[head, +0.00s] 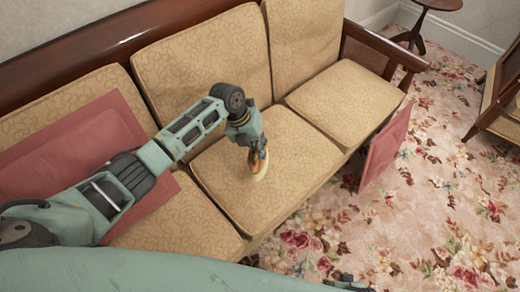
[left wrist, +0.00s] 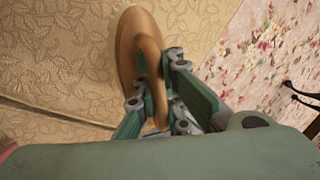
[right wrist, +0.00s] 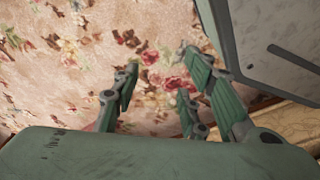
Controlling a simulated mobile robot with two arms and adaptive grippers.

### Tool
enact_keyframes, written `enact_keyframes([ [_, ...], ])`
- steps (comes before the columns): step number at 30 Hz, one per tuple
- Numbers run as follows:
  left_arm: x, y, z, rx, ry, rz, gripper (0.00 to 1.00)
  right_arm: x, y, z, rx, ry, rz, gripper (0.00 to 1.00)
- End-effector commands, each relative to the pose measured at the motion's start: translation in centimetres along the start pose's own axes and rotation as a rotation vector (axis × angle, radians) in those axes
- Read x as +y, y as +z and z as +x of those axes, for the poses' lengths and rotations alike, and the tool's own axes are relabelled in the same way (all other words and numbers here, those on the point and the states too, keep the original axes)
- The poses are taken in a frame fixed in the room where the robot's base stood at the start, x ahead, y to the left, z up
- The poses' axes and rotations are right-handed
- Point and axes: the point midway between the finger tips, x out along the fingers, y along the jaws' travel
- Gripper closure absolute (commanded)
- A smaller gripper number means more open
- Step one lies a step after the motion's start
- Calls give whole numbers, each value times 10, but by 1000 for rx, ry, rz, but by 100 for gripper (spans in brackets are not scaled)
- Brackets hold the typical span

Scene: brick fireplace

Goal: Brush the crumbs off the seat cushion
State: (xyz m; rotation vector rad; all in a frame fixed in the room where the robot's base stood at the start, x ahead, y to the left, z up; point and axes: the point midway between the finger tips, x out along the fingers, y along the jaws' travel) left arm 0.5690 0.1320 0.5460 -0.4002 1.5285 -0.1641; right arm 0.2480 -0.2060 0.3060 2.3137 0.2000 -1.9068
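The sofa's middle seat cushion (head: 305,165) is tan with a leafy pattern. My left gripper (head: 257,148) is over this cushion, near its left part. In the left wrist view its fingers (left wrist: 157,95) are closed around the handle of a wooden brush (left wrist: 127,50). The brush (head: 260,166) also shows in the head view, low at the cushion top; I cannot tell whether it touches. No crumbs can be made out at this size. My right gripper (right wrist: 158,85) is open and empty above the flowered carpet.
Red cushions (head: 75,150) lie on the sofa's left seat. Another red cushion (head: 385,148) leans against the sofa front at the right. A wooden armrest (head: 385,45) closes the right end. A small round table (head: 437,5) and a wooden chair (head: 495,95) stand beyond. Flowered carpet (head: 440,200) is open in front.

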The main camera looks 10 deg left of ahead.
Motion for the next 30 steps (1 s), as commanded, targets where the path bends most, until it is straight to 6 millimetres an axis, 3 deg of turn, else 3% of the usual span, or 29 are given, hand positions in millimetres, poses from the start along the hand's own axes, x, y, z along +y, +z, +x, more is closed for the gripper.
enact_keyframes([
  [23,-10,0,-27,-1,-1,1,100,-5,67,38,-52,-7,-9,60],
  [30,-11,0,-28,-1,-1,1,100,-4,73,42,-51,-7,-10,60],
])
